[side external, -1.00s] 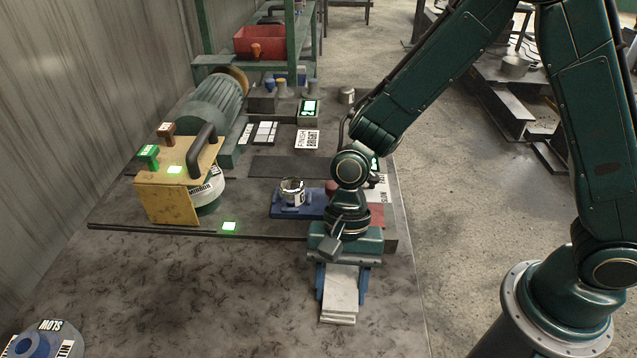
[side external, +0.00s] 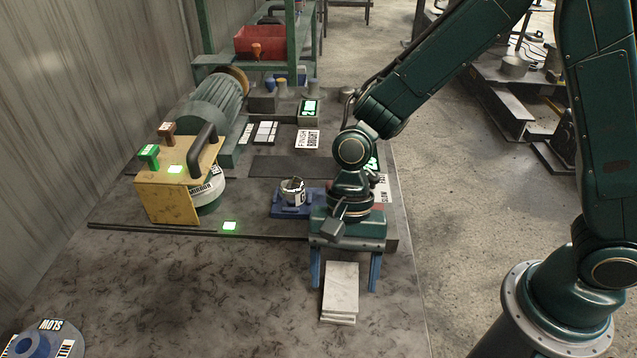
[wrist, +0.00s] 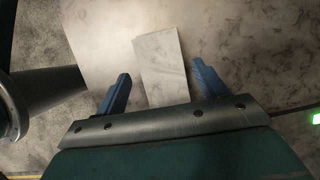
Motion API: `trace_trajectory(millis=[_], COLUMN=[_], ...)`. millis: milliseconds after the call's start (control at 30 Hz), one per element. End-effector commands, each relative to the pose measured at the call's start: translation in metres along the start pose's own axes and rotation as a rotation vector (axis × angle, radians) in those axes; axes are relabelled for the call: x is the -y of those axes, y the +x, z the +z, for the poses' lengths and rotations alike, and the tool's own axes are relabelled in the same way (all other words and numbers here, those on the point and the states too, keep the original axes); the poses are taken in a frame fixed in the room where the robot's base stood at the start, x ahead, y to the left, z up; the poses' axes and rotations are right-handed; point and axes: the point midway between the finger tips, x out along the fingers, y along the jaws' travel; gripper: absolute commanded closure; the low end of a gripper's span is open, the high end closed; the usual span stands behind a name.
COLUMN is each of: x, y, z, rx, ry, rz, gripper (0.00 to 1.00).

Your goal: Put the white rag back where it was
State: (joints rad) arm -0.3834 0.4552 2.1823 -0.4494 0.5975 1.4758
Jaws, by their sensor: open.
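The white rag (side external: 340,290) lies folded flat on the marbled grey surface at the front of the bench. In the wrist view the rag (wrist: 162,68) lies between and beyond the two blue fingers. My gripper (side external: 344,286) is open above the rag, with one finger on each side and clear space between finger and cloth. The fingers also show apart in the wrist view (wrist: 162,85). Nothing is held.
A blue stand with a small metal cup (side external: 292,190) is behind and left of my gripper. A yellow bracket (side external: 168,196) with green and brown switches stands left, before a green motor (side external: 212,108). A blue-grey disc (side external: 42,342) is at front left. The front surface is mostly clear.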

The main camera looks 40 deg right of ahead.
Motion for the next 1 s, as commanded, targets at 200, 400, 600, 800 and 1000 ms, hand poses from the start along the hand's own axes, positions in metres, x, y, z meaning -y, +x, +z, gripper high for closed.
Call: trace_trajectory(millis=[200,400,600,800,1000], x=[0.003,0.003,0.003,0.003,0.002], y=[-0.040,-0.075,-0.101,-0.112,-0.114], z=[-0.001,-0.001,0.000,0.000,0.000], rx=[-0.002,-0.001,-0.001,-0.001,0.000], ry=[-0.001,-0.002,-0.001,-0.002,-0.002], rz=[-0.011,-0.012,-0.010,-0.009,-0.008], gripper=[0.29,0.29,0.29,0.29,0.29])
